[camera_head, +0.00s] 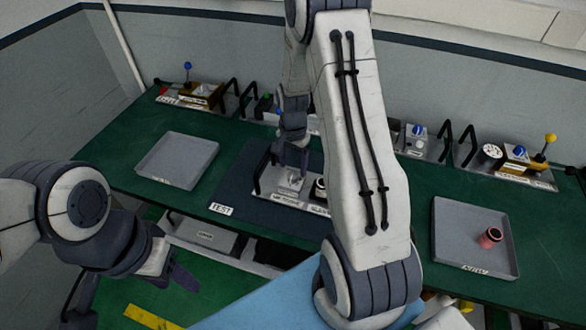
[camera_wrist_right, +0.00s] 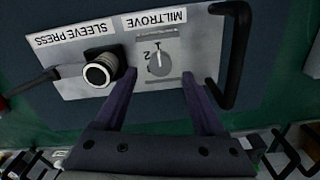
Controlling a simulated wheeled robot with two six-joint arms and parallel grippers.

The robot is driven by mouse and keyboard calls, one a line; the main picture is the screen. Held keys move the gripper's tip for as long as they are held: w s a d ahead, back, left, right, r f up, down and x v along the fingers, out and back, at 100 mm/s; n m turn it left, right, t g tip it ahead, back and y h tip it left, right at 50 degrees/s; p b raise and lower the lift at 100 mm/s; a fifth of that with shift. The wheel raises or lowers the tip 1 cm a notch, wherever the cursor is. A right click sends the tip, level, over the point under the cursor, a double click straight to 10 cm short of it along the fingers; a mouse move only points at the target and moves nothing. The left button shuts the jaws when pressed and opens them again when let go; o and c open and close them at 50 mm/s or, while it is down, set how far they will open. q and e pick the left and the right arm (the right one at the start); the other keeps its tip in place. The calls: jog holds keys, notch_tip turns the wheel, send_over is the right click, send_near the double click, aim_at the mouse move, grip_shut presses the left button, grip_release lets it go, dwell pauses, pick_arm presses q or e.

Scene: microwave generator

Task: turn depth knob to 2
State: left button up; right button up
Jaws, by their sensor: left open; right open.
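A grey panel plate (camera_head: 271,182) lies on the dark mat in the middle of the table, partly hidden by my right arm. In the right wrist view the plate carries a round grey dial (camera_wrist_right: 158,60) with the numbers 1 and 2, under an upside-down MILTROVE label. A black and silver sleeve press (camera_wrist_right: 101,70) stands beside it. My right gripper (camera_wrist_right: 161,78) is open, its fingertips on either side of the dial's near edge; contact cannot be told. It also shows above the plate in the head view (camera_head: 296,160). My left gripper (camera_head: 172,272) is open and empty at the lower left, off the table.
A black handle (camera_wrist_right: 237,55) stands close to my right gripper's right finger. An empty grey tray (camera_head: 178,160) is on the left; another tray (camera_head: 455,220) on the right holds a red cup (camera_head: 490,237). Several panels with levers and knobs line the table's back.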

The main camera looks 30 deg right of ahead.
aim_at(292, 174)
jog(key=shift+f, duration=1.7)
grip_shut()
jog(key=shift+n, duration=0.3)
jog(key=n+b, duration=0.1)
jog(key=n, duration=0.4)
jog(key=shift+w+a+n, duration=0.1)
jog(key=shift+n, duration=0.2)
jog(key=n, duration=0.5)
jog(key=shift+n+b, duration=0.3)
jog(key=shift+b, duration=0.05)
